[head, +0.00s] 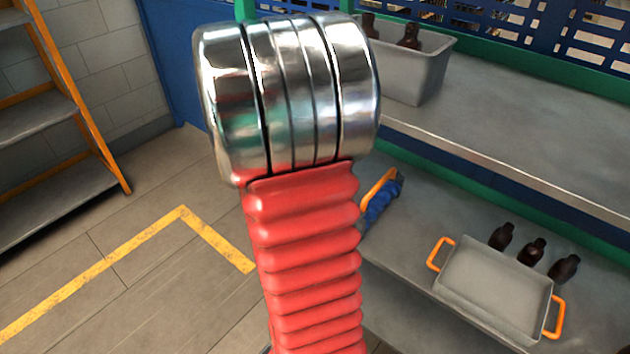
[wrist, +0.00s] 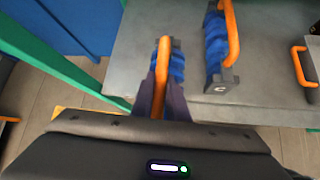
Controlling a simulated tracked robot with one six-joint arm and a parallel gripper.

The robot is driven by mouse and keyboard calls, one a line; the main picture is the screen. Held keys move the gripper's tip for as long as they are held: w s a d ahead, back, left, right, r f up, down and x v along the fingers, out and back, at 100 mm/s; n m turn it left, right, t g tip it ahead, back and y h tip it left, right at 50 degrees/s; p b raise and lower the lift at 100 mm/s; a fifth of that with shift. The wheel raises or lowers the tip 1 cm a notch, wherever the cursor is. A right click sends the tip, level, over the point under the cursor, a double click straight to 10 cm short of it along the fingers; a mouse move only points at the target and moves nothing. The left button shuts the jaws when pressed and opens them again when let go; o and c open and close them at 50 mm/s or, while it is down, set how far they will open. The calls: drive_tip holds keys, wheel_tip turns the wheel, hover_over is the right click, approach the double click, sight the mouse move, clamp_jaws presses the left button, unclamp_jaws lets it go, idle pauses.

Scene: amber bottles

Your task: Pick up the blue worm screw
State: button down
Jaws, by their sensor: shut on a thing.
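Two blue worm screws, each with an orange handle bar and dark end plates, show in the wrist view. My gripper (wrist: 160,104) is shut on the nearer blue worm screw (wrist: 178,66), whose orange bar lies between the dark fingers. I cannot tell whether it touches the grey shelf. The other blue worm screw (wrist: 216,42) lies on the shelf just to the right, apart from the gripper. In the head view one blue worm screw (head: 379,206) shows partly behind my red and chrome arm; I cannot tell which of the two it is. The arm hides my gripper there.
The grey lower shelf (head: 395,277) also bears a grey tray (head: 495,288) with orange handles and several dark amber bottles (head: 532,250). An upper shelf (head: 500,125) above it holds a grey bin (head: 415,70) with bottles. Green posts edge the shelving. Open floor lies left.

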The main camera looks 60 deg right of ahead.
drive_tip(key=shift+a, duration=0.2)
idle(0.6)
drive_tip(key=w+a+f+n+t+y, duration=0.2)
drive_tip(key=w+a+n+t, duration=0.45)
drive_tip(key=w+a, duration=1.2)
drive_tip(key=w+a+f+n+t+y, duration=0.1)
drive_tip(key=w+a+n+y, duration=0.1)
drive_tip(key=a, duration=0.9)
drive_tip(key=w+a+f+n+t+y, duration=0.1)
drive_tip(key=w+a+n, duration=0.3)
drive_tip(key=a, duration=0.8)
drive_tip(key=shift+w+f+n+y, duration=0.3)
drive_tip(key=shift+f+n+y, duration=0.25)
drive_tip(key=shift+n+y, duration=0.3)
drive_tip(key=shift+w, duration=0.15)
